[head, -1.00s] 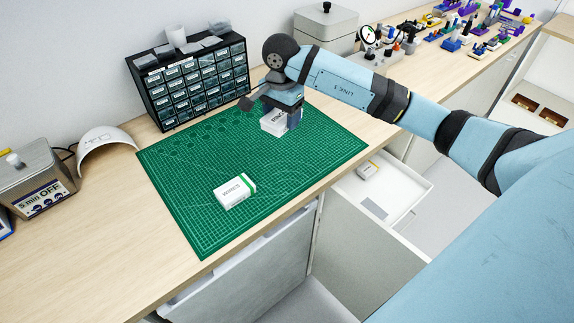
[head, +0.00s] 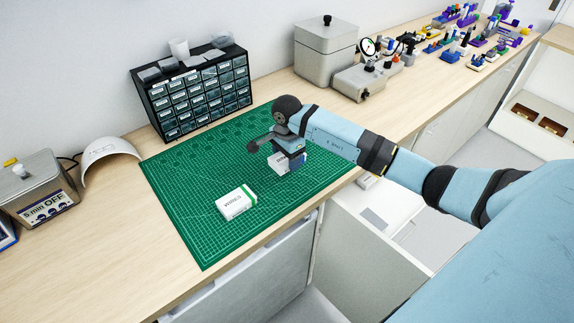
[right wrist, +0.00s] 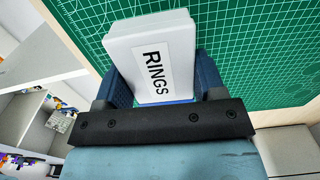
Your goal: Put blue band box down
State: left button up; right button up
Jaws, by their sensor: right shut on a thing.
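The blue band box is white with a RINGS label and shows in the right wrist view (right wrist: 155,60) between the two fingers, with a strip of blue at its near end. In the head view the box (head: 277,163) is partly hidden by my right gripper (head: 293,164). My right gripper is shut on it, over the right part of the green cutting mat (head: 205,165). I cannot tell whether the box touches the mat. My left gripper is not in view.
A white box with a green band, labelled WIRES (head: 235,203), lies on the mat's front left part. A black drawer cabinet (head: 193,95) stands behind the mat. The mat between the boxes is clear.

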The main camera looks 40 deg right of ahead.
notch_tip(320, 180, down, 4)
jog(key=shift+f+p, duration=0.1)
jog(key=shift+p, duration=0.2)
jog(key=shift+f, duration=0.2)
jog(key=o, duration=0.9)
jog(key=shift+o, duration=0.2)
